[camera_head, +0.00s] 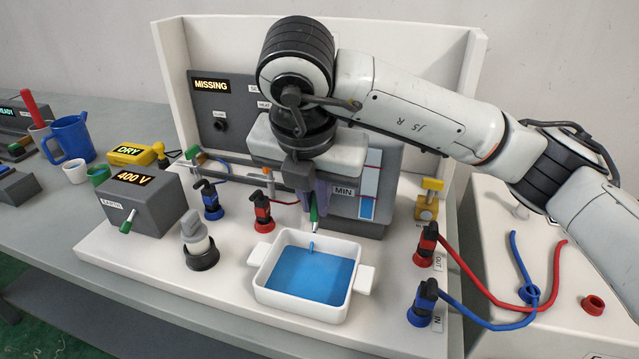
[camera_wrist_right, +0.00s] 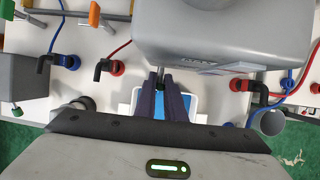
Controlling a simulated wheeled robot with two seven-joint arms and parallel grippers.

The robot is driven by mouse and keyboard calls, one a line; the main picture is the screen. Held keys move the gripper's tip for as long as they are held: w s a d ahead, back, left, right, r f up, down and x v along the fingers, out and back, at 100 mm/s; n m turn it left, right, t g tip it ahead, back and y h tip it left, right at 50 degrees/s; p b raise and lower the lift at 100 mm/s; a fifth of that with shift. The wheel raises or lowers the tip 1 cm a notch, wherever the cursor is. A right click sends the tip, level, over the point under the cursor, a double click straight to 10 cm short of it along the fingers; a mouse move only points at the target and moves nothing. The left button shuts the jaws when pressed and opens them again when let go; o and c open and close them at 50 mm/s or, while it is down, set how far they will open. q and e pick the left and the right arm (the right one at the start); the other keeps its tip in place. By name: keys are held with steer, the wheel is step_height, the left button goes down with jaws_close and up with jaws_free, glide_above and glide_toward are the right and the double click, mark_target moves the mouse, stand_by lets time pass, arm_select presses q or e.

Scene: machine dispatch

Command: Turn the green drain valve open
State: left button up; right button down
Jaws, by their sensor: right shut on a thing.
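The green drain valve handle (camera_head: 313,210) shows just above the back rim of the white basin, below the grey tank unit (camera_head: 378,195). My right gripper (camera_head: 315,198) reaches down in front of this unit, shut on the handle; its fingers hide the handle's upper part. In the right wrist view, the two dark fingers (camera_wrist_right: 164,110) are close together over the basin, and the handle is mostly hidden between them. The white basin (camera_head: 260,293) holds blue liquid, and a short blue piece, perhaps a stream, stands at its back edge. My left gripper is not in view.
Red (camera_head: 263,210) and blue (camera_head: 210,198) valves stand left of the basin. Red (camera_head: 427,243) and blue (camera_head: 424,302) connectors with hoses stand at right. A grey 400 V box (camera_head: 145,200) and a capped post (camera_head: 197,240) are at left. White panels enclose the back.

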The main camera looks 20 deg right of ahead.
steer(key=shift+w+a+h+p, duration=0.1)
steer(key=shift+h+p, duration=0.3)
steer(key=shift+p, duration=0.05)
steer(key=c, duration=1.8)
jaws_free()
steer(key=shift+c, duration=0.2)
steer(key=shift+r, duration=0.1)
steer(key=v, duration=1)
steer(key=shift+w+r+g, duration=0.1)
steer(key=shift+r+g, duration=0.05)
steer(key=shift+g, duration=0.15)
